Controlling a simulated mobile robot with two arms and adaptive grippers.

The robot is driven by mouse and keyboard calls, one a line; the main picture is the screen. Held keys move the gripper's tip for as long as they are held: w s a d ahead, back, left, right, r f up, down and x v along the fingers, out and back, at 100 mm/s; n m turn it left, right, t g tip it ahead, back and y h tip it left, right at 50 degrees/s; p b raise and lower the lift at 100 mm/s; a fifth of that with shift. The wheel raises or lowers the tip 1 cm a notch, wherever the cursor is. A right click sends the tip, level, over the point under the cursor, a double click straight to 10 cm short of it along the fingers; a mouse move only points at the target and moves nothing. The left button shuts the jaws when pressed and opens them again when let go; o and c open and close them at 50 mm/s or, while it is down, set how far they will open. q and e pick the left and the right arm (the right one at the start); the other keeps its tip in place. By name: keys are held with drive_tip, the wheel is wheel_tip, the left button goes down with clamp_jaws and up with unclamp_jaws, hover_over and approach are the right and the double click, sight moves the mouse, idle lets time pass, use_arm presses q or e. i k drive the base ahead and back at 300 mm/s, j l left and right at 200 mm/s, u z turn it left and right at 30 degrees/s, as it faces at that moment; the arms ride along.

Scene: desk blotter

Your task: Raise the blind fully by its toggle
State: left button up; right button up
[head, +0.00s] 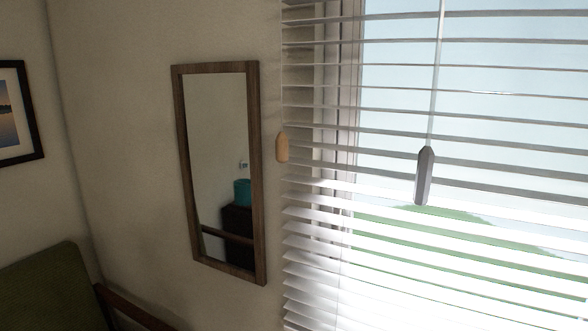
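The white slatted blind (455,113) hangs down over the window on the right of the head view. Its slats are apart, and the outside shows between them. A dark grey tapered piece (425,176) hangs in front of the slats at the end of a thin, pale vertical cord or rod. A small tan piece (282,147) sits at the blind's left edge; I cannot tell what it hangs from. Which of these two is the toggle is not clear from this view. Neither of my grippers is in view.
A wood-framed mirror (258,180) hangs on the wall left of the blind. A dark-framed picture (39,130) is at the far left. A green chair (45,290) with a wooden arm stands at lower left. The space before the blind looks clear.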

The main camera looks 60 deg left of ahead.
sight(281, 141)
drive_tip(key=u, duration=1.65)
